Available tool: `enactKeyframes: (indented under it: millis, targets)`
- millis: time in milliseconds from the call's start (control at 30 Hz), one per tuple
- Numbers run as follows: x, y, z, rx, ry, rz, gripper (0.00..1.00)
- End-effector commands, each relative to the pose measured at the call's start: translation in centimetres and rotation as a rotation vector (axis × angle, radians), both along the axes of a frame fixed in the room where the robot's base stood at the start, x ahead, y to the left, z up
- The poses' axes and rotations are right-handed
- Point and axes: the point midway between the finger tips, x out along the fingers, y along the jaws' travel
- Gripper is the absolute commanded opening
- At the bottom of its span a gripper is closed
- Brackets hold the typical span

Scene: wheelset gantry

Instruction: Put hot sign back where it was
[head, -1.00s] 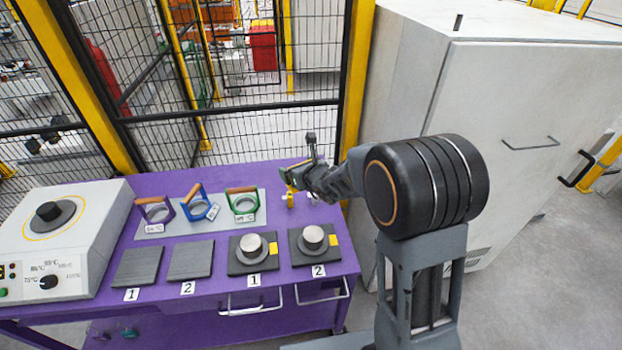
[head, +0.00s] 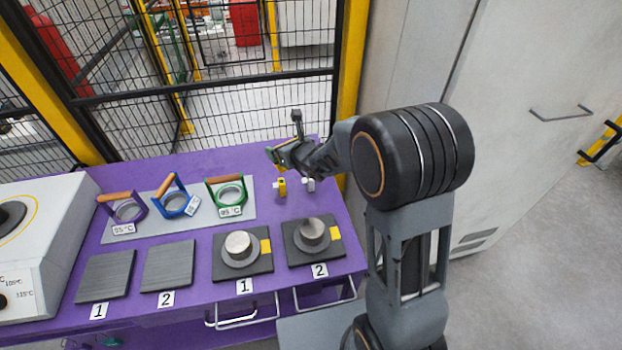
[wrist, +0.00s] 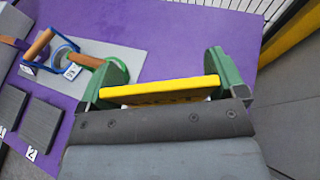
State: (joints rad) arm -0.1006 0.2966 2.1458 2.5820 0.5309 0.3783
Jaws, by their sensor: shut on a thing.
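A yellow plate, which looks like the hot sign (wrist: 160,91), sits between the two green fingers of my gripper (wrist: 165,85) in the wrist view. My gripper is shut on it; dark markings on its face are too cut off to read. In the head view my gripper (head: 275,156) is above the back right part of the purple table (head: 215,162), and the sign is hard to make out there. Below it on the table stand a small yellow object (head: 281,188) and a small white object (head: 309,185).
A grey mat bears wooden-handled rings in purple (head: 127,210), blue (head: 175,203) and green (head: 231,193). In front are two bare dark plates and two dark plates with metal knobs (head: 238,245). A mesh fence stands behind and a grey cabinet (head: 520,150) at right.

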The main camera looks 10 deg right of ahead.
Motion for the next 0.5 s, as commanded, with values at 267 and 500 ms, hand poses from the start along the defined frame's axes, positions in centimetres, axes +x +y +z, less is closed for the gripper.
enactKeyframes:
  millis: [267, 500]
  targets:
    - [1.7, -1.6, -2.3, -0.001, 0.003, -0.007, 0.66]
    - [6.3, -5.5, -4.8, 0.0, 0.004, -0.007, 0.66]
